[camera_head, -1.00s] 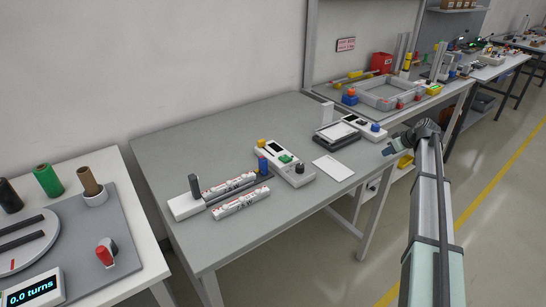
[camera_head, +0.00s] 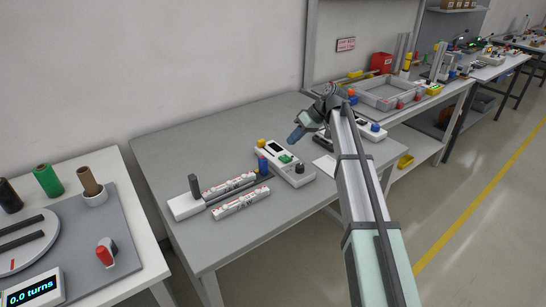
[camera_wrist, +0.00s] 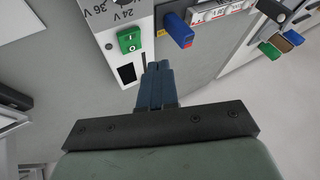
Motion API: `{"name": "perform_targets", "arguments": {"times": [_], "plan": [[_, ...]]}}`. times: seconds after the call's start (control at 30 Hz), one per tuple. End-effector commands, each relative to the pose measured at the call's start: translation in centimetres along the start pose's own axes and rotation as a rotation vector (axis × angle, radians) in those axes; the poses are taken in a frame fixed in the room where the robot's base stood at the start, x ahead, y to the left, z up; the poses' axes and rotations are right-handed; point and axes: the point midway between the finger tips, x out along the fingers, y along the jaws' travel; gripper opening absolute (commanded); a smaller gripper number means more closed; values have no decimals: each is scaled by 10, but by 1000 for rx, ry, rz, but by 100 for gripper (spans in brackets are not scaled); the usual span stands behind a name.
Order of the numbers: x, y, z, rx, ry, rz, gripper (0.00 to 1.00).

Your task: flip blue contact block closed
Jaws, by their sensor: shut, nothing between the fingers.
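The blue contact block (camera_head: 263,165) stands upright at the right end of the battery holder (camera_head: 240,195). In the wrist view the blue contact block (camera_wrist: 178,30) shows at top centre, beside a small yellow mark. One white cell (camera_head: 228,185) lies along the holder and another white cell (camera_head: 240,202) lies in front of it. My gripper (camera_head: 294,137) is above the bench, up and right of the block in the head view. Its fingers show shut and empty in the wrist view (camera_wrist: 155,68), apart from the block.
A white meter box (camera_head: 284,163) with a green switch (camera_wrist: 129,40) and black knob stands right beside the block. My arm partly hides a tray and a white card (camera_head: 324,165) to the right. The bench behind the holder is clear.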

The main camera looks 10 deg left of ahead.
Motion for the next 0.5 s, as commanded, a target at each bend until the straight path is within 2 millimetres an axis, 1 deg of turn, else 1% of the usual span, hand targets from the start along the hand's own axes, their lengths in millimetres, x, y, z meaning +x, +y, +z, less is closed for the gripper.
{"name": "perform_targets", "arguments": {"times": [0.03,0.17,0.5], "plan": [[2,-6,-2,-2,-6,-8,0],[5,-15,-4,-2,-16,-19,0],[5,-15,-4,-2,-17,-20,0]]}}
